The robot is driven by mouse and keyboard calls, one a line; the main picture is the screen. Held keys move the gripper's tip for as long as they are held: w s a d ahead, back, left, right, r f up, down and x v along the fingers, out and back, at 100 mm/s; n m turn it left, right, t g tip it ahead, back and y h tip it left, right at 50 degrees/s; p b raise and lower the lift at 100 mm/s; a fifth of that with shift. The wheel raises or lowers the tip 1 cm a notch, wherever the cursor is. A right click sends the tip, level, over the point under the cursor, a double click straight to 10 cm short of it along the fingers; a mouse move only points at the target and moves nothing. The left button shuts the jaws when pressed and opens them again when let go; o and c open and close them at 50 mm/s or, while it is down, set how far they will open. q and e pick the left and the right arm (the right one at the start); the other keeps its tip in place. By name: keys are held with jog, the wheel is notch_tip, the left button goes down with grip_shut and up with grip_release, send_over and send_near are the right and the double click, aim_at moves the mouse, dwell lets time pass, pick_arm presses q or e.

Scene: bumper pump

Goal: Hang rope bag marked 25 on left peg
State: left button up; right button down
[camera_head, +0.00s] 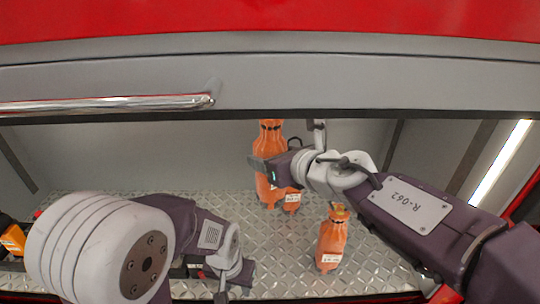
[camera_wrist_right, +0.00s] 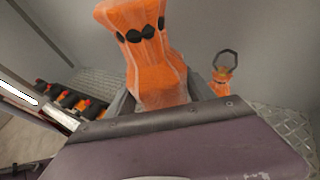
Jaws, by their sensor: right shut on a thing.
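In the right wrist view the held bag (camera_wrist_right: 150,60) sits between the jaws. A second, smaller-looking orange bag (camera_head: 332,240) with a white label stands on the floor to the right. Label numbers are too small to read. My left gripper (camera_head: 236,282) is low, near the floor's front; its jaws are unclear. No peg is clearly recognisable.
The compartment has a diamond-plate floor (camera_head: 290,265) and grey walls. A grey beam with a chrome bar (camera_head: 110,104) crosses above the opening. Black and orange items (camera_head: 12,240) lie at the far left. A bright light strip (camera_head: 500,160) runs along the right side.

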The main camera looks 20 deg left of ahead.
pick_arm(q)
jog(key=shift+w, duration=0.25)
pick_arm(e)
jog(key=shift+w+r, duration=0.1)
jog(key=shift+w, duration=0.1)
pick_arm(q)
jog(key=shift+w+a+f+b, duration=0.1)
jog(key=shift+w+f+b, duration=0.15)
jog(key=shift+f+b, duration=0.25)
jog(key=shift+s+f, duration=0.2)
jog(key=shift+f, duration=0.05)
jog(key=shift+s+d, duration=0.25)
jog(key=shift+s, duration=0.15)
pick_arm(e)
jog(key=shift+w+a+f, duration=0.1)
jog(key=shift+w+f, duration=0.15)
jog(key=shift+f, duration=0.2)
jog(key=shift+w+a+f, duration=0.1)
jog(key=shift+w+f, duration=0.15)
jog(key=shift+f, duration=0.2)
pick_arm(q)
jog(key=shift+w, duration=0.15)
pick_arm(e)
jog(key=shift+w+f, duration=0.1)
jog(key=shift+w, duration=0.05)
jog(key=shift+c, duration=1.4)
grip_release()
jog(key=shift+d, duration=0.1)
